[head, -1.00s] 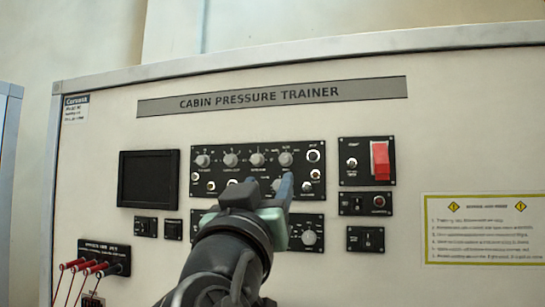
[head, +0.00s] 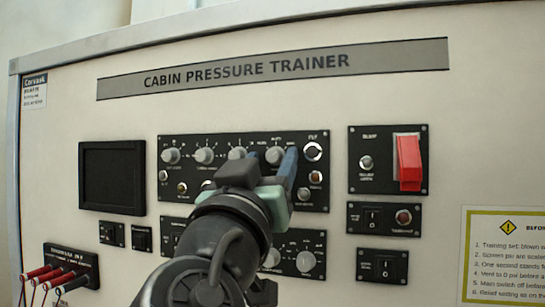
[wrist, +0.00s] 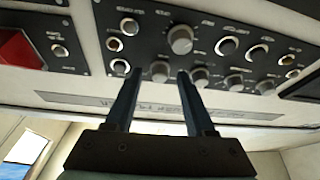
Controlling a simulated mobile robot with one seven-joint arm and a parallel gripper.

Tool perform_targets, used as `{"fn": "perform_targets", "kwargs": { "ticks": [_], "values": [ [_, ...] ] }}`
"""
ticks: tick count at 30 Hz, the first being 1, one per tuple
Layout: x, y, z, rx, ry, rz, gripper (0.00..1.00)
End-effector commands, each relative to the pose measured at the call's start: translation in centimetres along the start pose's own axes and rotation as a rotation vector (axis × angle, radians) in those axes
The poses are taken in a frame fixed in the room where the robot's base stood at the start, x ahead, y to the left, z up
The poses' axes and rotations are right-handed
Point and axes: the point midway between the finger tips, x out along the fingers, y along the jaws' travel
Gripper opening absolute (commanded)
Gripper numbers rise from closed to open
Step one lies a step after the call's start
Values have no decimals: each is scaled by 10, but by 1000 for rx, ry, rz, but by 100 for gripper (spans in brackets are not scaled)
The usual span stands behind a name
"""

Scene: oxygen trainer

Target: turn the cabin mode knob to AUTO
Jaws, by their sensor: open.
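The black control panel (head: 215,145) carries a top row of several grey round knobs. The row's rightmost knob (head: 274,155) shows between the fingers of my gripper (head: 271,163) in the head view. In the wrist view, which is upside down, this knob (wrist: 160,71) lies between the two open fingertips of my gripper (wrist: 159,77). Contact with it cannot be told. A larger knob (wrist: 180,40) sits below that row on the panel; my gripper hides it in the head view. The labels are too small to read, so which knob is cabin mode is not certain.
A red switch cover (head: 409,162) stands out to the right. Several small toggles and buttons sit near the knobs, including a round button (head: 313,151). A lower panel with a knob (head: 306,261) is partly behind my arm. A dark screen (head: 112,177) is at left.

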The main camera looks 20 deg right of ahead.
Motion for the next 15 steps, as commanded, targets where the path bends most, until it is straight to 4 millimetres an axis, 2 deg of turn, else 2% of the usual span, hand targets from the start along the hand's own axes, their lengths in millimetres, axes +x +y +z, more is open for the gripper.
{"fn": "perform_targets", "kwargs": {
  "ticks": [5,12,15],
  "values": [
    [0,0,0,0,0,0,55],
    [0,0,0,0,-1,0,13],
    [0,0,0,0,-1,0,0]
  ]
}}
